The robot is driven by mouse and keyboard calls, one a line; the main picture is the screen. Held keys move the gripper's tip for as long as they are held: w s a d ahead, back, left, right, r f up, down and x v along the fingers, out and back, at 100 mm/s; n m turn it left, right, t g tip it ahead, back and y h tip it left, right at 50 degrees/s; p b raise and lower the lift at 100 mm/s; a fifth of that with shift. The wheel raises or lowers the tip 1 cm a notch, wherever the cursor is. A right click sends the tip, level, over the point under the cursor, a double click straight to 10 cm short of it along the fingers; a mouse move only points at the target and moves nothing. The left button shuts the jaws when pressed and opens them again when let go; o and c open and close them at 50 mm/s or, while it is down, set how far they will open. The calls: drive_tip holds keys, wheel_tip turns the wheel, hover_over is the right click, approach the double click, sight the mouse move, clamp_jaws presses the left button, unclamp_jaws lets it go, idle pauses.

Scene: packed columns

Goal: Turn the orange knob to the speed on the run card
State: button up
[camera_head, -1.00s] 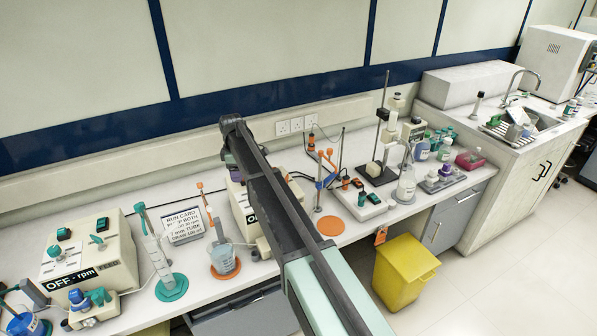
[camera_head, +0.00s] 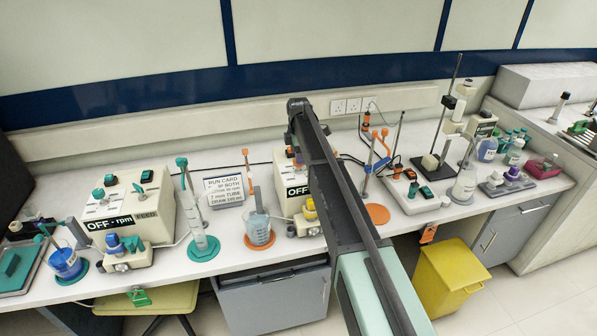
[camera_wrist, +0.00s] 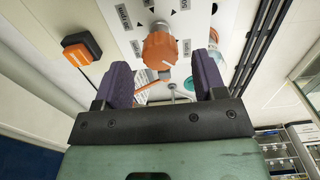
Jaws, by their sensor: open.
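The orange knob (camera_wrist: 160,48) is on a pale panel in the wrist view, with small printed labels around it and a light pointer mark on its face. My gripper (camera_wrist: 162,70) is open, its two purple fingers apart with the knob beyond and between them; I see no contact. The run card (camera_head: 223,190) stands on the bench; its heading reads RUN CARD, but the smaller lines are too blurred to read surely. Behind my arm, a partly hidden cream control box (camera_head: 283,172) shows OFF on its display (camera_head: 297,191).
An orange rocker switch (camera_wrist: 82,52) is beside the knob. A second box (camera_head: 130,205) with teal controls reads OFF - rpm at left. A cylinder on a teal base (camera_head: 204,249) and a beaker (camera_head: 258,228) stand before the card. A yellow bin (camera_head: 450,276) is below.

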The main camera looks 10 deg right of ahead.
wheel_tip(320, 180, down, 3)
drive_tip(key=shift+b, duration=0.65)
drive_tip(key=shift+r, duration=0.15)
drive_tip(key=c, duration=0.9)
